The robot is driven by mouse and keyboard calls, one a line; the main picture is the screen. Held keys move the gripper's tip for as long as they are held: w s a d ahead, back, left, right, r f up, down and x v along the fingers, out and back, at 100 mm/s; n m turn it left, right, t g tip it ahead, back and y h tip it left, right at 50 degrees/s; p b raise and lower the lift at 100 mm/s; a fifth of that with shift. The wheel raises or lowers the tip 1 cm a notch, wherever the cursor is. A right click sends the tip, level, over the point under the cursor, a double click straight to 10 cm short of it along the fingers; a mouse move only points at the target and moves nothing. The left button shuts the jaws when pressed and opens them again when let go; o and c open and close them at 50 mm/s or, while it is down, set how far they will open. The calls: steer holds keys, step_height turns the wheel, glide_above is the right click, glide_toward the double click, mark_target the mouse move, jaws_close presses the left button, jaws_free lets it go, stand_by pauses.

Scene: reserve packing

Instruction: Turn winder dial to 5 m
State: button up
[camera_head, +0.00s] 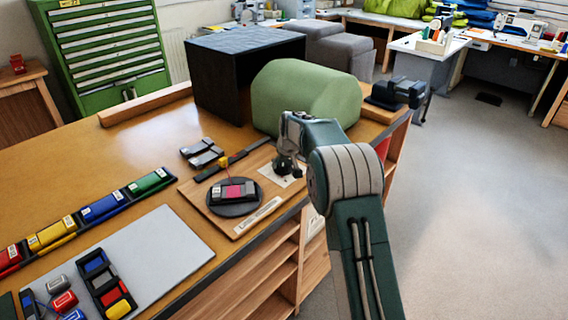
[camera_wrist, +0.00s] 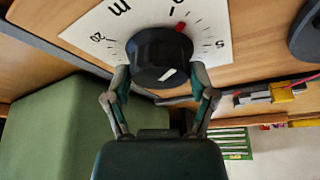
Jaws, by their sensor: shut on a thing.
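The winder dial is a black round knob (camera_wrist: 158,52) on a white scale plate (camera_wrist: 82,38) in the wrist view. The plate carries tick marks, an "m", a 20 and a 5, with another number cut by the top edge. A red mark (camera_wrist: 181,27) at the knob's rim lies between that cut number and the 5, nearer the cut number. My gripper (camera_wrist: 160,72) is shut on the knob, one finger at each side. In the head view my gripper (camera_head: 287,158) is over the small white plate (camera_head: 295,181), largely hiding the dial.
The winder's wooden board (camera_head: 222,223) carries a dark disc (camera_head: 235,210) with a grey and pink block. A large green rounded block (camera_head: 305,95) stands close behind my gripper. Coloured cases (camera_head: 100,207) and a grey mat (camera_head: 165,245) lie left.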

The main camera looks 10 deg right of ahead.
steer(key=m, duration=0.2)
steer(key=m+h, duration=0.2)
steer(key=m, duration=0.1)
steer(key=shift+a+f+m, duration=0.25)
steer(key=shift+m, duration=0.05)
steer(key=m+h, duration=0.1)
steer(key=m, duration=0.1)
steer(key=m+g, duration=0.1)
steer(key=m, duration=0.2)
steer(key=shift+h, duration=0.4)
steer(key=shift+a+g, duration=0.1)
steer(key=shift+g, duration=0.2)
steer(key=o, duration=1)
steer(key=shift+o, duration=0.2)
steer(key=shift+w+r, duration=0.1)
steer(key=shift+r, duration=0.05)
steer(key=shift+r, duration=0.15)
steer(key=v, duration=1.1)
steer(key=shift+a, duration=0.35)
